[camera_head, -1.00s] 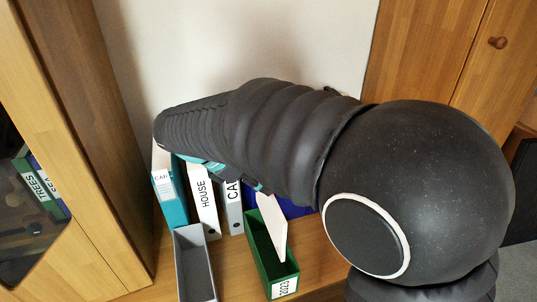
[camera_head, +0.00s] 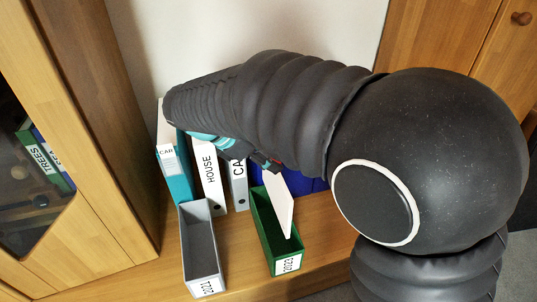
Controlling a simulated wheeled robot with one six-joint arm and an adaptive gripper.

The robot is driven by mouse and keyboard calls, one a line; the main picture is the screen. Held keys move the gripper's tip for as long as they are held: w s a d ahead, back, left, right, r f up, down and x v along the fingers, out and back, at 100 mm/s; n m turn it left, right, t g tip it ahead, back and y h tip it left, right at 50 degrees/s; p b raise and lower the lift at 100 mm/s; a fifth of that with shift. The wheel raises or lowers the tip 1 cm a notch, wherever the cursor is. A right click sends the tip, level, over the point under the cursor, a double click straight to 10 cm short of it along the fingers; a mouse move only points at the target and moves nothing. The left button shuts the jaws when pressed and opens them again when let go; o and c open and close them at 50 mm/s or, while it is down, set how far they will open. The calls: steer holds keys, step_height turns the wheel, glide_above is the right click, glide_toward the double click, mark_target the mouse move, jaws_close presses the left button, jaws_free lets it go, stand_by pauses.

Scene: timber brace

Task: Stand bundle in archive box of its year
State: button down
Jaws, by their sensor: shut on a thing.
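A white paper bundle (camera_head: 279,205) hangs tilted at the green archive box (camera_head: 280,263), its lower end over or inside the box's opening; I cannot tell how deep. The green box is labelled 2023. A grey archive box (camera_head: 203,262) stands to its left, open and seemingly empty, with a label that appears to read 2021. My gripper (camera_head: 268,164) is at the bundle's upper end and shut on it. My dark arm hides most of the gripper. Any writing on the bundle does not show.
Behind the boxes stand a teal CAR binder (camera_head: 175,178), a white HOUSE binder (camera_head: 209,178), a grey binder (camera_head: 238,185) and something blue (camera_head: 300,180). A wooden cabinet (camera_head: 95,130) stands close at left. The shelf (camera_head: 325,240) is clear right of the green box.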

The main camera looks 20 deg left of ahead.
mark_target(275, 184)
steer(key=shift+f+b, duration=0.6)
steer(key=shift+f, duration=1.25)
steer(key=shift+p, duration=1.15)
stand_by(0.3)
